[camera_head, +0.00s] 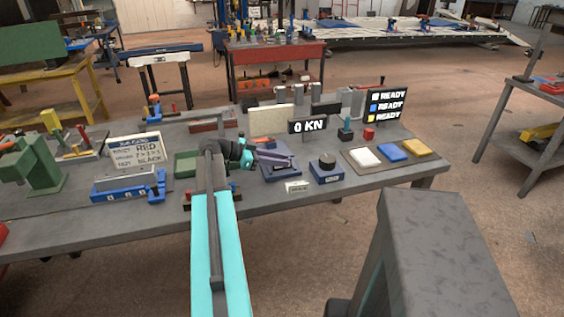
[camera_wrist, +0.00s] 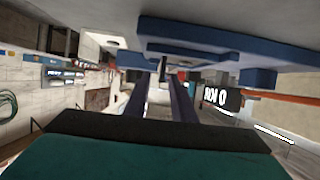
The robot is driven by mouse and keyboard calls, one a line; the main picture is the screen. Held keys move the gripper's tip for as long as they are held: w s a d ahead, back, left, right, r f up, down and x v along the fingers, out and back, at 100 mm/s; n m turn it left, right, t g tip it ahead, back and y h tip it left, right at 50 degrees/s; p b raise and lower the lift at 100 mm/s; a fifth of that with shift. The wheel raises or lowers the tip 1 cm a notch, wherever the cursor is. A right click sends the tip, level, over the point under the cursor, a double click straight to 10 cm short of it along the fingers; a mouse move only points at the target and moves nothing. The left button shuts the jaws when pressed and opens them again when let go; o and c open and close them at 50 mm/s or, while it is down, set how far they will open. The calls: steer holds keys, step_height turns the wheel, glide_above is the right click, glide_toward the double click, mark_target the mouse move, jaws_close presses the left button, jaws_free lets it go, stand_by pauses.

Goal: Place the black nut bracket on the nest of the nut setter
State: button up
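My gripper (camera_head: 268,158) reaches right, low over a blue fixture (camera_head: 283,174) at the middle of the bench. In the wrist view its two dark fingers (camera_wrist: 160,88) stand apart with a pale gap between them; I see no clear bracket in the gap. A small dark upright part shows beyond the tips. The wrist view is upside down, with blue plates (camera_wrist: 225,42) of a fixture close by at the top. A second blue fixture (camera_head: 326,174) with a black round top stands to the right. I cannot pick out the black nut bracket or its nest for sure.
A "0 KN" display (camera_head: 308,126) stands behind the fixtures. A sign (camera_head: 138,150) reading "NUT BLACK" stands at left behind a blue rack (camera_head: 128,192). A green tray (camera_head: 187,163) lies left of my gripper. White, blue and yellow pads (camera_head: 391,150) and a "READY" board (camera_head: 387,106) are at right.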

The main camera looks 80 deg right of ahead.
steer(key=b+v, duration=0.2)
steer(key=v, duration=0.8)
steer(key=shift+w+a+b, duration=0.2)
steer(key=shift+w+b, duration=0.05)
steer(key=shift+b, duration=0.05)
stand_by(0.5)
